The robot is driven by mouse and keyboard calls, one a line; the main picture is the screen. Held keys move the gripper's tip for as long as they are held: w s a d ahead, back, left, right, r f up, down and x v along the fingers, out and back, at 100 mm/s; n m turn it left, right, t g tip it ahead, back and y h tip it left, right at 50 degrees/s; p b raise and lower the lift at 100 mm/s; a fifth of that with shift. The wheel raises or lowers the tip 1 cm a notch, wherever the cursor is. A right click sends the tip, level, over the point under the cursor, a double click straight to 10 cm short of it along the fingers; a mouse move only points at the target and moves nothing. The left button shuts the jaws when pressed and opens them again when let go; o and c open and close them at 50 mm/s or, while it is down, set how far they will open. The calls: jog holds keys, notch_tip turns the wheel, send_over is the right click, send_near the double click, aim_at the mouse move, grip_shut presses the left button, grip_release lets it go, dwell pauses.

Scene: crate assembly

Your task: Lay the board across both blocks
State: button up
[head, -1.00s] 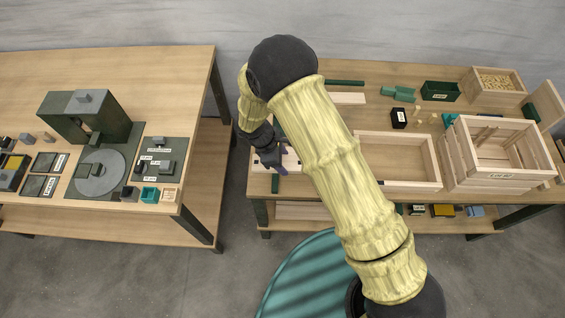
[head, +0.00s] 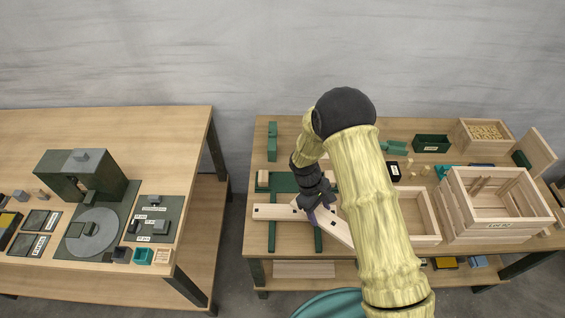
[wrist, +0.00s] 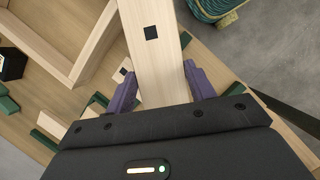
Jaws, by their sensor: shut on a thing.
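My gripper (head: 314,212) is shut on a long pale board (head: 334,226). The held board slants toward the lower right in the head view, above the right-hand table. In the wrist view the board (wrist: 150,32), with a dark square mark, runs between my purple fingers (wrist: 160,80). A second pale board (head: 273,211) with dark marks lies to the left of my gripper. Green blocks (head: 272,237) and (head: 318,240) show below the boards in the head view. My gripper hides where the boards cross, and I cannot tell whether the held board touches anything.
A green crosspiece (head: 285,182) lies behind the boards. An open wooden tray (head: 425,242) and a slatted crate (head: 497,238) stand to the right. A green bin (head: 432,143) is at the back. The left table (head: 165,125) stands across a gap.

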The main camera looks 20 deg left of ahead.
jog(key=w+d+m+g+y, duration=0.3)
jog(key=d+m, duration=1)
jog(key=d, duration=0.7)
jog(key=shift+w+f+m+y, duration=0.2)
jog(key=shift+w+m+y, duration=0.2)
jog(key=shift+w+y, duration=0.15)
